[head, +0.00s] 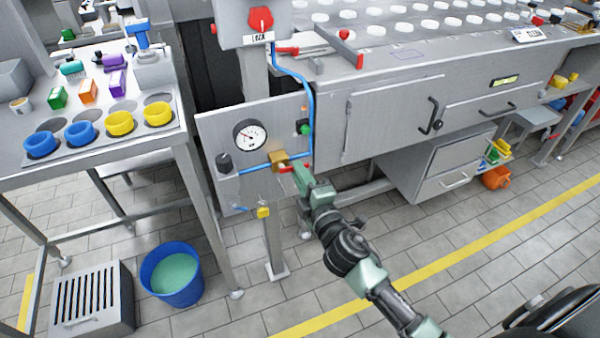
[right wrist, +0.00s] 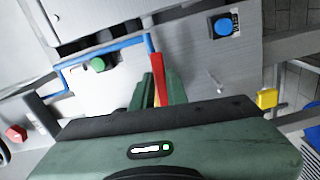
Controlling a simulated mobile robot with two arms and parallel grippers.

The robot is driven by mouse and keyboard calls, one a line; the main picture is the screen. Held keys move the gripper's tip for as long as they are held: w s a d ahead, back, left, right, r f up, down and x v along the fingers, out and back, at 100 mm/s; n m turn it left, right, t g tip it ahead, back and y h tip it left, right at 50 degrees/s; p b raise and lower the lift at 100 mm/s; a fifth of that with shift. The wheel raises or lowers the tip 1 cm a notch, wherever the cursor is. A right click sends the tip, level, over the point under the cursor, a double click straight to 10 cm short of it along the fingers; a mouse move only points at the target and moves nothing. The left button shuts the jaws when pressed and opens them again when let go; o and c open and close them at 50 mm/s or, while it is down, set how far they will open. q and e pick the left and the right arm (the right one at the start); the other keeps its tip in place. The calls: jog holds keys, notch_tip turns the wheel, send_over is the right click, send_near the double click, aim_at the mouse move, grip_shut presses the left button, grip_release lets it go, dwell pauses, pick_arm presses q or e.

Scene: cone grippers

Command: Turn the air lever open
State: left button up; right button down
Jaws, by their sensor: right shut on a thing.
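The air lever is red and sits at a brass valve (head: 279,160) on the grey gauge panel (head: 222,133), where blue air line meets it. In the head view my right gripper (head: 297,170) is at the valve and covers most of the lever. In the right wrist view the red lever (right wrist: 158,76) stands between the two green fingers of my right gripper (right wrist: 160,85), which are closed on it. The lever's exact angle to the pipe is hard to tell. My left gripper is out of view.
A pressure gauge (head: 250,135) and a black knob (head: 224,161) are on the panel beside the valve. A blue hose (head: 309,90) runs up to a red switch (head: 260,19). A yellow tag (head: 263,212) hangs below. A blue bucket (head: 172,274) stands at lower left.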

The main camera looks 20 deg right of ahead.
jog(key=c, duration=1.4)
grip_release()
jog(key=shift+a, duration=0.1)
jog(key=s, duration=0.7)
jog(key=shift+s+b, duration=0.3)
jog(key=shift+s, duration=0.1)
